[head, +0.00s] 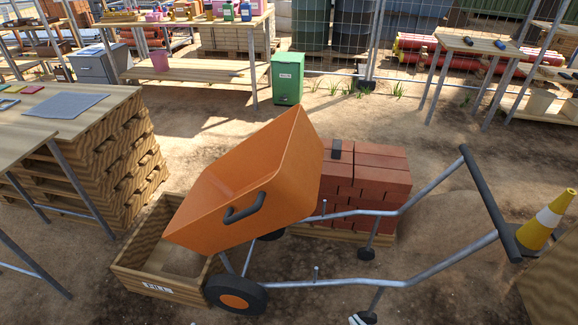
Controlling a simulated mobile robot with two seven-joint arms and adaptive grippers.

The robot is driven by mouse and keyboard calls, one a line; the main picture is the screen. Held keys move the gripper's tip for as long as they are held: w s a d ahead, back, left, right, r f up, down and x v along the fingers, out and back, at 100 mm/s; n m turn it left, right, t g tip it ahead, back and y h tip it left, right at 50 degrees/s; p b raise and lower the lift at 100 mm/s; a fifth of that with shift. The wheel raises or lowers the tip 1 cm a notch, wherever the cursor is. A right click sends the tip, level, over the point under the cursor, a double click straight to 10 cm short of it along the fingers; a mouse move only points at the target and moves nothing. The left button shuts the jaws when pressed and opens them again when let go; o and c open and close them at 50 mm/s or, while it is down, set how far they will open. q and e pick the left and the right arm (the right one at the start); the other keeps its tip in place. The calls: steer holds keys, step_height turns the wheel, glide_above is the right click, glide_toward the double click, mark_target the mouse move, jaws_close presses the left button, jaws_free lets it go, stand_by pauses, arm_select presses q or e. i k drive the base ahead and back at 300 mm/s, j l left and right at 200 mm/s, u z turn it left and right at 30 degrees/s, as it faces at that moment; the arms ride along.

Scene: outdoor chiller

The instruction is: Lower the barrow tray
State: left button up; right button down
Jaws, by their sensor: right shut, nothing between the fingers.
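The orange barrow tray (245,185) is tipped up steeply on its frame. Its low lip hangs over a wooden box (182,292) labelled FILL, and its raised end points to the upper right. A dark grab handle (244,208) is on its near side. The barrow's grey tube frame (420,268) runs right to a black push bar (488,205); a wheel (236,294) shows beside the box. Only a small tip of my right gripper (359,319) shows at the bottom edge, near the barrow's near foot. It is shut and empty, apart from the tray. My left gripper is out of view.
A stack of red bricks (378,190) on a pallet stands just behind the frame. Stacked pallets (110,165) and a worktable (62,105) are at left. A yellow-and-white cone (548,218) stands at the right edge. Bare dirt lies between the barrow and the back tables.

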mark_target(269, 182)
steer(key=i+j, duration=0.1)
steer(key=j, duration=1.05)
steer(key=i+j, duration=0.15)
steer(key=j, duration=0.45)
